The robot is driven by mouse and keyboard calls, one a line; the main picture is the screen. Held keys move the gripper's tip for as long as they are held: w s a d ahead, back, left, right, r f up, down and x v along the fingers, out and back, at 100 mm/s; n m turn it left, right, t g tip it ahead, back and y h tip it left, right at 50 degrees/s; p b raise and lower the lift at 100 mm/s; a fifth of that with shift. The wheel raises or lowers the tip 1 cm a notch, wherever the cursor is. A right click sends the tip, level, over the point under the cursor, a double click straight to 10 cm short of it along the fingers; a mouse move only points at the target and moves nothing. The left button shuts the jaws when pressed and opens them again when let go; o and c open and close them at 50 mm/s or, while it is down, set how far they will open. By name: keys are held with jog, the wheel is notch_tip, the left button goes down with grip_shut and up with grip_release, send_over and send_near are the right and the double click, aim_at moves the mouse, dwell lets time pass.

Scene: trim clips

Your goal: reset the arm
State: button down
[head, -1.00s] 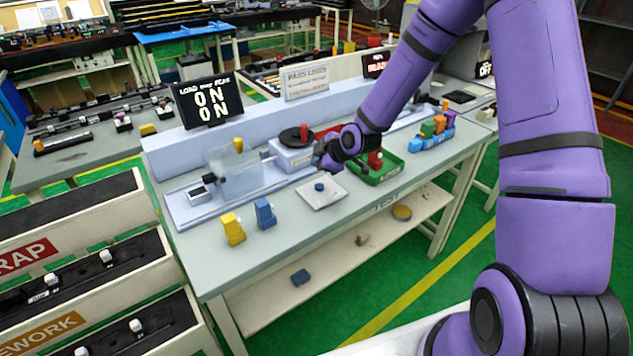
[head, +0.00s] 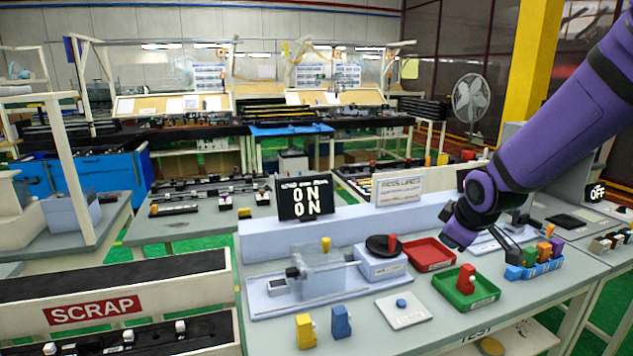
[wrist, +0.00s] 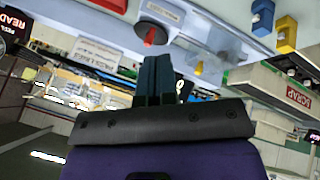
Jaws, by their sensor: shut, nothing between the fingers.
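My gripper (wrist: 155,62) shows in the wrist view with its two dark fingers together and nothing between them. In the head view my purple arm reaches in from the upper right, and its wrist end hangs over the back of the bench near the red tray (head: 430,255). A yellow clip (head: 304,331) and a blue clip (head: 341,322) stand at the bench's front left. A red clip (head: 466,280) stands in the green tray (head: 484,300).
A fixture with a clear cover (head: 322,272) and a black dial (head: 382,246) stand along the bench. A white pad with a blue button (head: 401,303) lies in front. A blue rack (head: 541,268) holds several coloured clips at right. The scrap rack (head: 95,309) stands at left.

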jog(key=s+d+r+m, duration=0.1)
jog(key=s+r+m, duration=0.4)
jog(key=s, duration=0.8)
jog(key=s+d+r+m+g, duration=0.1)
jog(key=s+r+m, duration=0.3)
jog(key=s+r, duration=0.5)
jog(key=s, duration=0.5)
jog(key=shift+d+m, duration=0.15)
jog(key=shift+m, duration=0.25)
